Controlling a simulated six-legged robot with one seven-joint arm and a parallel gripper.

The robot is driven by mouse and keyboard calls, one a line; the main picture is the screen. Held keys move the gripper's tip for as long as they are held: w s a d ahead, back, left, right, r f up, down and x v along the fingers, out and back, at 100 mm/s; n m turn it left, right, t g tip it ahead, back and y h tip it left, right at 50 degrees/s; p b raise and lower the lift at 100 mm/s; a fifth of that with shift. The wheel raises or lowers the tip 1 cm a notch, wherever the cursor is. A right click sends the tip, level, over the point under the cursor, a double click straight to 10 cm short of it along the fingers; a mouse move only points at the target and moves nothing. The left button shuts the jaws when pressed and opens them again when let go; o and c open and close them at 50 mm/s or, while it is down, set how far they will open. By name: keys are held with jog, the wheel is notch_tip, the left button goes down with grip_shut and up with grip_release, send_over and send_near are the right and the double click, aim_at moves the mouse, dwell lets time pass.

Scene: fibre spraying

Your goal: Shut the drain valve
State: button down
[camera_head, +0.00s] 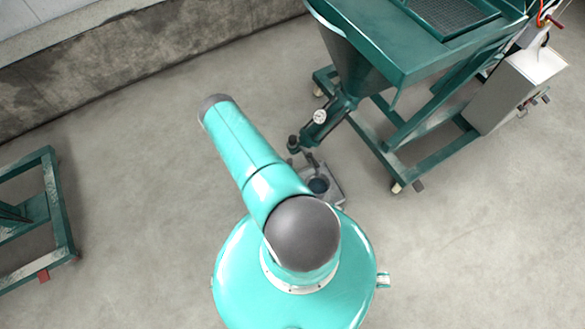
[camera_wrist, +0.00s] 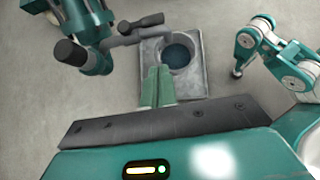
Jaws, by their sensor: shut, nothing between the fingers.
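The drain valve (camera_head: 296,146) is at the lower end of the green outlet pipe of the hopper machine in the head view. In the wrist view its green body (camera_wrist: 92,22) is at the upper left, with a dark bar handle (camera_wrist: 125,40) reaching right from it. My gripper (camera_wrist: 157,72) is in the wrist view, its two green fingers closed together and empty. The fingertips appear just below the handle's right end in the picture; I cannot tell whether they touch it. My arm hides the gripper in the head view.
A square grey basin (camera_wrist: 180,55) with a round dark opening lies beyond the fingers. The hopper machine (camera_head: 400,60) stands on a green wheeled frame at the upper right. Another green frame (camera_head: 60,200) is at the left. A low wall (camera_head: 130,65) runs behind. Concrete floor between is clear.

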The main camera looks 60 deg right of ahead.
aim_at(313, 160)
jog(key=s+d+f, duration=0.3)
jog(key=d+f, duration=0.1)
jog(key=d, duration=0.3)
jog(key=shift+s+d+f, duration=0.25)
jog(key=shift+s+d, duration=0.05)
jog(key=shift+s, duration=0.1)
